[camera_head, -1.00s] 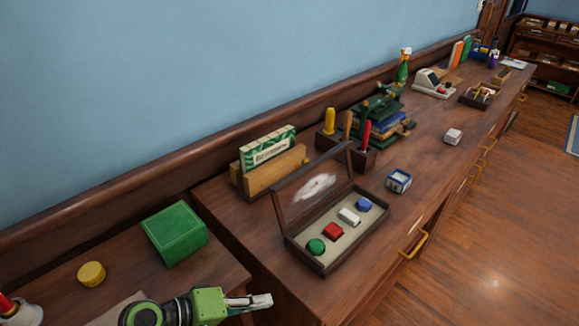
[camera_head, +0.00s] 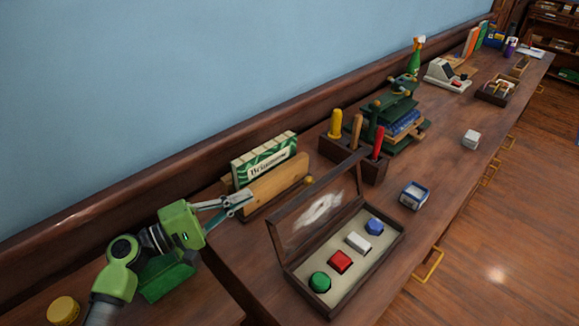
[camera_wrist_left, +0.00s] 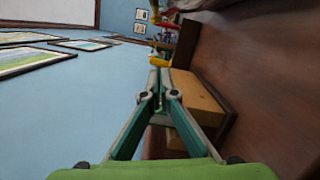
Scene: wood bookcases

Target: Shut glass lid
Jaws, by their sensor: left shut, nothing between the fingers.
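The glass lid (camera_head: 287,238) stands raised on the back edge of a dark wooden display box (camera_head: 378,262). The box lies open, with a green, a red, a white and a blue piece on its pale lining. My left gripper (camera_head: 246,198) is shut and empty. It is behind and left of the lid, close to the wooden holder, and apart from the lid. In the left wrist view its closed fingertips (camera_wrist_left: 158,72) point along the wall. My right gripper is not in view.
A wooden holder (camera_head: 277,186) with a patterned green-and-white box (camera_head: 264,160) stands behind the lid. A small blue-and-white box (camera_head: 414,195) sits right of the display box. A green box (camera_head: 168,277) is partly hidden under my left arm.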

